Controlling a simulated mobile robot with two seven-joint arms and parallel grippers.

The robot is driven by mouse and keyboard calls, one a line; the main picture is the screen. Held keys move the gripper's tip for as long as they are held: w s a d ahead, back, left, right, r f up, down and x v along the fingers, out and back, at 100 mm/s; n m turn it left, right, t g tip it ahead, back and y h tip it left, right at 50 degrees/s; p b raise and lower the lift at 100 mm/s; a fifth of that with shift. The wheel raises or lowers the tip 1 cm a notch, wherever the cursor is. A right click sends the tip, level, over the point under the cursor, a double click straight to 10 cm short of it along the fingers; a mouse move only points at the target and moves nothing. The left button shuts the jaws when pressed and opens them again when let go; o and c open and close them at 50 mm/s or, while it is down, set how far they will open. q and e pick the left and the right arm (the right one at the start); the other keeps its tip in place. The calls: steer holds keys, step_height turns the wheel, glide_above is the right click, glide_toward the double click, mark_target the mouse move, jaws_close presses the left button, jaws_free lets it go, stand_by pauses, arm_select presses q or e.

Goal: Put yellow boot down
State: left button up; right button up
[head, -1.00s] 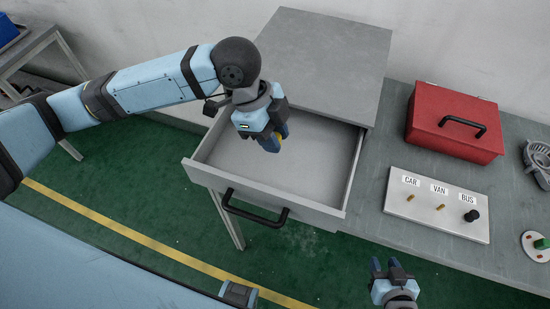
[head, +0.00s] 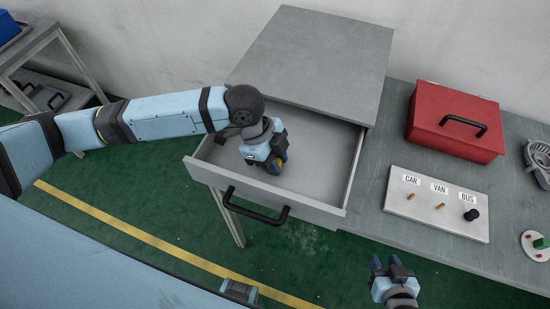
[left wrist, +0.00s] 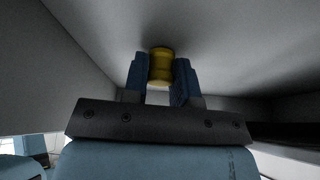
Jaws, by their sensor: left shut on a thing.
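My left gripper (head: 277,165) is inside the open drawer (head: 318,175), low over its floor toward the left side. It is shut on the yellow boot (left wrist: 161,65), a small yellow cylinder between the two blue fingers in the left wrist view. I cannot tell whether the boot touches the drawer floor. My right gripper (head: 386,264) is empty, with its fingers apart, in front of the bench at the lower right.
A board with CAR, VAN and BUS labels (head: 415,208) lies on the bench, with two brass pegs and one black boot on it. A red toolbox (head: 455,125) stands behind. A grey fan-like part (head: 540,160) and a round white plate (head: 530,248) are at the right.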

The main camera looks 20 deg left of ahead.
arm_select(q)
steer(key=shift+f, duration=0.15)
steer(key=shift+s+a+f, duration=0.1)
steer(key=shift+s+f, duration=0.2)
steer(key=shift+f, duration=0.25)
steer(key=o, duration=0.9)
steer(key=shift+f, duration=0.15)
steer(key=shift+w+r, duration=0.1)
steer(key=shift+r, duration=0.2)
steer(key=v, duration=0.8)
steer(key=b+v, duration=0.1)
steer(key=v, duration=0.4)
steer(key=shift+w+d+r, duration=0.15)
steer(key=shift+w+d, duration=0.1)
steer(key=shift+d, duration=0.1)
